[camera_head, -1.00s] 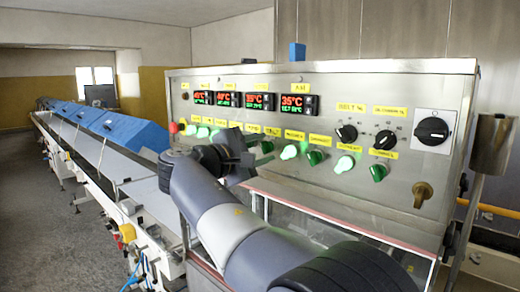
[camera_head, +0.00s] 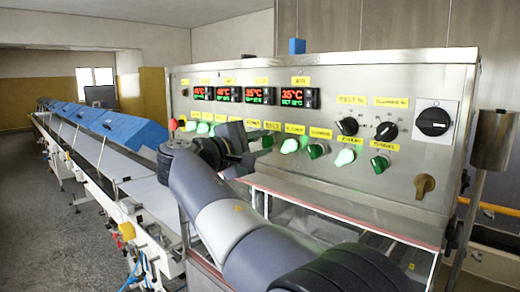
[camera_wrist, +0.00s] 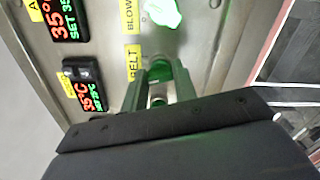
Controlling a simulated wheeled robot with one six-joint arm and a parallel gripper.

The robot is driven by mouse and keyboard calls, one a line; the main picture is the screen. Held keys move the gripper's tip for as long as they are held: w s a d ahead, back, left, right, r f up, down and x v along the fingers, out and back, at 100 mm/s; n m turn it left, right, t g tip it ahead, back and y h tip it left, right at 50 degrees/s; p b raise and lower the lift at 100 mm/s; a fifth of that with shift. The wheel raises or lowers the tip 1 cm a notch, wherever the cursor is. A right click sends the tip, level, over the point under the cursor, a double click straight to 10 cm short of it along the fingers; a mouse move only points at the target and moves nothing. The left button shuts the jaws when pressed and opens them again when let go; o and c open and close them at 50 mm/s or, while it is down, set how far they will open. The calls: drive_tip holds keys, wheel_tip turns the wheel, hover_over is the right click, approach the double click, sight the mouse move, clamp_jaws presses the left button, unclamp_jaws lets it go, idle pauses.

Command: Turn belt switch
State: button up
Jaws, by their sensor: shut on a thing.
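The steel control panel (camera_head: 400,90) has a row of lit green switches. In the wrist view, the green belt switch (camera_wrist: 160,70) is beside the yellow BELT label (camera_wrist: 134,64). My gripper (camera_wrist: 163,84) has its two fingers on either side of this switch and is shut on it. The fingers partly cover the switch, and its turn angle cannot be told. In the head view, my gripper (camera_head: 246,153) is at the panel's lower left part, largely hidden behind my wrist.
A lit blower switch (camera_wrist: 162,12) is close by. Red and green temperature displays (camera_head: 257,95) are above the switches. Black knobs (camera_head: 386,131) and a brass key-like handle (camera_head: 425,186) are to the right. A clear-walled frame (camera_head: 340,215) lies below the panel; a conveyor (camera_head: 100,150) runs left.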

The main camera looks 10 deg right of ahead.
drive_tip(key=m+b, duration=0.1)
drive_tip(key=m, duration=0.1)
drive_tip(key=m+b, duration=0.3)
drive_tip(key=shift+f+m, duration=0.25)
drive_tip(key=shift+m, duration=0.05)
drive_tip(key=shift+r+m+b, duration=0.1)
drive_tip(key=shift+m+b, duration=1)
drive_tip(key=shift+m, duration=1)
drive_tip(key=o, duration=1)
drive_tip(key=shift+r, duration=0.1)
drive_tip(key=b+v, duration=0.1)
drive_tip(key=v, duration=0.9)
drive_tip(key=shift+s+a+b, duration=0.25)
drive_tip(key=shift+a+b, duration=0.1)
drive_tip(key=shift+b, duration=0.05)
